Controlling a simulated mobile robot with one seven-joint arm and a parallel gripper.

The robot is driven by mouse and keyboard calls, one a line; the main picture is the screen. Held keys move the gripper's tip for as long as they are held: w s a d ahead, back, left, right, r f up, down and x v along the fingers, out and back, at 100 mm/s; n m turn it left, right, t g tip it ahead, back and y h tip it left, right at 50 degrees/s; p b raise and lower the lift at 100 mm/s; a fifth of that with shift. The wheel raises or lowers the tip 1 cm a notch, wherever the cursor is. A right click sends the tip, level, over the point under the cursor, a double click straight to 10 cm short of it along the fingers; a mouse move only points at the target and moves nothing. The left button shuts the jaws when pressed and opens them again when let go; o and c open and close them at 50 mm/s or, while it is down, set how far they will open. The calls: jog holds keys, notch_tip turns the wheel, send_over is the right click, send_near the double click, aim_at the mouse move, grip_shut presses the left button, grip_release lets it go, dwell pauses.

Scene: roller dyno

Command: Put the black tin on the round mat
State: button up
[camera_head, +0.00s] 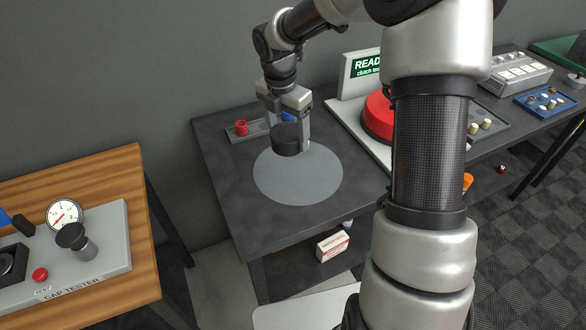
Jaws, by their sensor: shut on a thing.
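The black tin (286,142) is a short dark cylinder held between the fingers of my gripper (288,130). My gripper points down and is shut on the tin. The round mat (298,184) is a flat grey disc on the dark table. In the picture, the tin overlaps the mat's back edge. I cannot tell whether the tin's underside touches the mat or hangs a little above it.
A grey tray (246,131) with a red cup (241,127) and a blue thing (287,116) lies behind the mat. A device with a big red button (378,117) stands to the right. A wooden table with a cap tester (70,252) is at left. The dark table's front left (250,222) is clear.

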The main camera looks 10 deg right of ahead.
notch_tip(320, 180, down, 2)
jog(key=shift+s+f+b, duration=0.15)
jog(key=shift+b, duration=0.5)
notch_tip(320, 180, down, 10)
jog(key=shift+b, duration=0.65)
jog(key=shift+f, duration=0.1)
jog(key=o, duration=1.3)
jog(key=r, duration=0.4)
jog(key=r+p, duration=0.1)
jog(key=r, duration=0.3)
jog(key=a+r, duration=0.1)
jog(key=r, duration=0.3)
jog(key=shift+s+a+r+p, duration=0.1)
jog(key=shift+s+p, duration=0.2)
jog(key=shift+s, duration=0.1)
